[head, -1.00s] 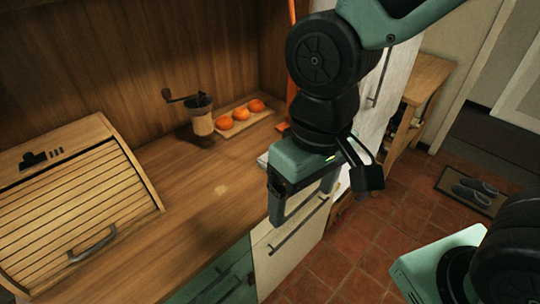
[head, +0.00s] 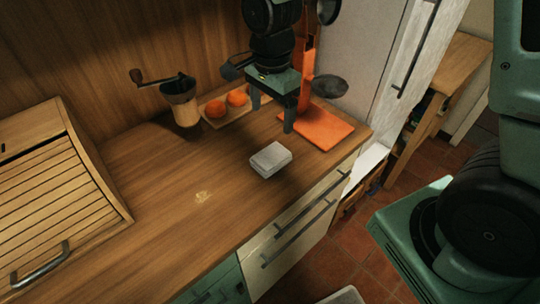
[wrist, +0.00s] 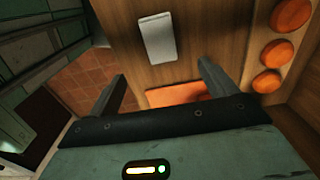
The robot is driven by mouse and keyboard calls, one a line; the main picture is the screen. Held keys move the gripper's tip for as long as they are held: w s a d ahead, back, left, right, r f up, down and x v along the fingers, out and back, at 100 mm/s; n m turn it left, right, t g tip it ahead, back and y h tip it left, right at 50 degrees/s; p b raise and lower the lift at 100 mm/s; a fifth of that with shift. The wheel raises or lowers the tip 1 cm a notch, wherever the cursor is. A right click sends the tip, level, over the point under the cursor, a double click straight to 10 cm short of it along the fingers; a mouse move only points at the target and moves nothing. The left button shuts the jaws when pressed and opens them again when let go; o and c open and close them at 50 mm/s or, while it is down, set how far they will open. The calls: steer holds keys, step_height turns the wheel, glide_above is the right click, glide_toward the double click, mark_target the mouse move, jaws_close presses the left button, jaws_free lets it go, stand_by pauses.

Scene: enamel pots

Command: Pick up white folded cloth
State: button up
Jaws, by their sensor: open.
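The white folded cloth (head: 270,159) lies flat on the wooden counter, near its front edge, as a small greyish-white block. It also shows in the wrist view (wrist: 158,38), beyond the fingertips and roughly centred between them. My gripper (head: 271,120) is open and empty. It hangs above the counter, behind the cloth and apart from it, near the orange board. In the wrist view the two fingers (wrist: 162,78) are spread wide with nothing between them.
An orange board (head: 318,127) lies right of the cloth. Oranges (head: 237,98) sit on a small wooden tray (head: 237,115) at the back, beside a coffee grinder (head: 181,100). A slatted bread box (head: 62,195) stands at left. The counter left of the cloth is clear.

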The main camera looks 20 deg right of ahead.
glide_above(271, 156)
step_height(271, 156, down, 8)
steer(key=shift+w+d+f+p, duration=0.15)
steer(key=shift+p, duration=0.25)
steer(key=shift+f+p, duration=0.65)
steer(key=shift+f, duration=2.05)
steer(key=c, duration=1.2)
steer(key=shift+r, duration=0.15)
step_height(271, 156, up, 10)
steer(key=shift+f+b, duration=0.1)
steer(key=shift+b, duration=0.5)
steer(key=o, duration=0.4)
steer(key=shift+c, duration=1)
